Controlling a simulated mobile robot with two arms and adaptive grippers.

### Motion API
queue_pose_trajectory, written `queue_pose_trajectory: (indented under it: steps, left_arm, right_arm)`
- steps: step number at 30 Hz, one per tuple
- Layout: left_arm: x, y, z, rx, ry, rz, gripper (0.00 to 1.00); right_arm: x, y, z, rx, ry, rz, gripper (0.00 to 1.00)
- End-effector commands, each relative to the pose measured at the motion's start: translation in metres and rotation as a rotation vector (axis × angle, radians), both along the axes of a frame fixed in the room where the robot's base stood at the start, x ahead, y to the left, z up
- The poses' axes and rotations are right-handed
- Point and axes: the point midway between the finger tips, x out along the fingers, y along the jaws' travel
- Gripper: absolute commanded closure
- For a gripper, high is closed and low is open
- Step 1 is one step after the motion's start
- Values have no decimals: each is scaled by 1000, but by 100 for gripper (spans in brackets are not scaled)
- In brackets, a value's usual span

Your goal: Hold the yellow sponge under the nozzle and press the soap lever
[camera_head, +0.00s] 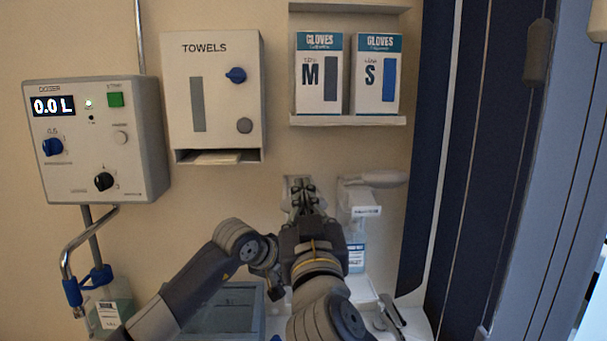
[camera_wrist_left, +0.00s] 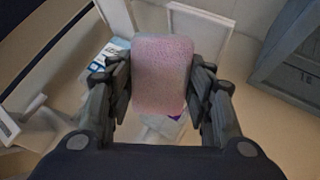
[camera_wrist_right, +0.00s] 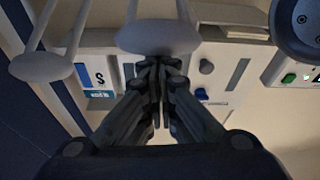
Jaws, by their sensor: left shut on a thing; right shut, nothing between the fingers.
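In the left wrist view my left gripper (camera_wrist_left: 161,85) is shut on a pink block-shaped sponge (camera_wrist_left: 162,75); no yellow sponge shows. In the head view the left arm's end is hidden behind my right arm. My right gripper (camera_head: 306,192) is shut and empty, raised at the wall in front of a mostly hidden dispenser. A second dispenser with a pale lever (camera_head: 385,179) is just right of it, with a labelled bottle (camera_head: 356,258) below. In the right wrist view the closed fingertips (camera_wrist_right: 159,66) are at a grey lever paddle (camera_wrist_right: 158,38); contact is unclear. The nozzles cannot be made out.
Another lever paddle (camera_wrist_right: 42,67) is beside the first. A towel box (camera_head: 213,100), a dosing box (camera_head: 95,140) and a shelf (camera_head: 347,121) with glove boxes are on the wall. A grey crate (camera_head: 222,293) stands below, partly behind my arms. Dark panels bound the right side.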

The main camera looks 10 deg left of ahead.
Motion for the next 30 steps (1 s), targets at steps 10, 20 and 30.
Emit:
queue_pose_trajectory:
  steps: [10, 20, 30]
  left_arm:
    - [0, 0, 0, 0, 0, 0, 72]
    - [0, 0, 0, 0, 0, 0, 72]
    - [0, 0, 0, 0, 0, 0, 72]
  right_arm:
    - [-4, -1, -31, -3, 7, -1, 100]
    - [-5, -1, -29, -2, 3, -1, 100]
    - [-5, -1, -28, -1, 1, 0, 100]
